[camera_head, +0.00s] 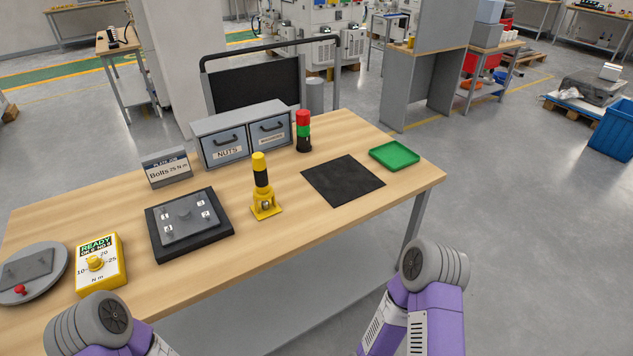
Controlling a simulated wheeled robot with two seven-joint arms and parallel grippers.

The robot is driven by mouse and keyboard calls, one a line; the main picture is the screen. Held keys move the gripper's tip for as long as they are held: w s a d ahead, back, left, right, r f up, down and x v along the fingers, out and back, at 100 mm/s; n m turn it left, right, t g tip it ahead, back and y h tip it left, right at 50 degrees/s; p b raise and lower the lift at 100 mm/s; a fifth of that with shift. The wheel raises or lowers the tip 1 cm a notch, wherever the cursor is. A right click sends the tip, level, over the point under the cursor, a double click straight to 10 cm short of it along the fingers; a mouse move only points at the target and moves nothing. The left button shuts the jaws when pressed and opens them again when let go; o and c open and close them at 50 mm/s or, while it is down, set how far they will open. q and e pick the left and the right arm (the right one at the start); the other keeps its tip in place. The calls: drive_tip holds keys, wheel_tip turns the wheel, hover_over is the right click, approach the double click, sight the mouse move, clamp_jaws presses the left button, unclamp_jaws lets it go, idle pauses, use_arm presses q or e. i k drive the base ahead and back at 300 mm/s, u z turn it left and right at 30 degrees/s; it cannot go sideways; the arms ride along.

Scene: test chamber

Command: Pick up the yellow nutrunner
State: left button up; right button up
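The yellow nutrunner (261,188) stands upright on the wooden table, near its front edge and left of the black mat. It has a yellow top, a black middle band and a wider yellow base. Nothing holds it. My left arm shows at the bottom left and my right arm at the bottom right, in front of the table. Both are purple with grey joints. Neither gripper is in view.
On the table (131,209) are a torque box (101,264), a round grey plate (34,272), a fixture (189,224), a Bolts sign (167,169), a drawer unit (243,134), a stack light (303,132), a black mat (343,181) and a green tray (394,155).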

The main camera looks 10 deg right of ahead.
sight(258, 161)
drive_tip(key=k, duration=0.65)
drive_tip(key=z, duration=0.5)
drive_tip(key=i, duration=1.15)
drive_tip(key=u, duration=0.65)
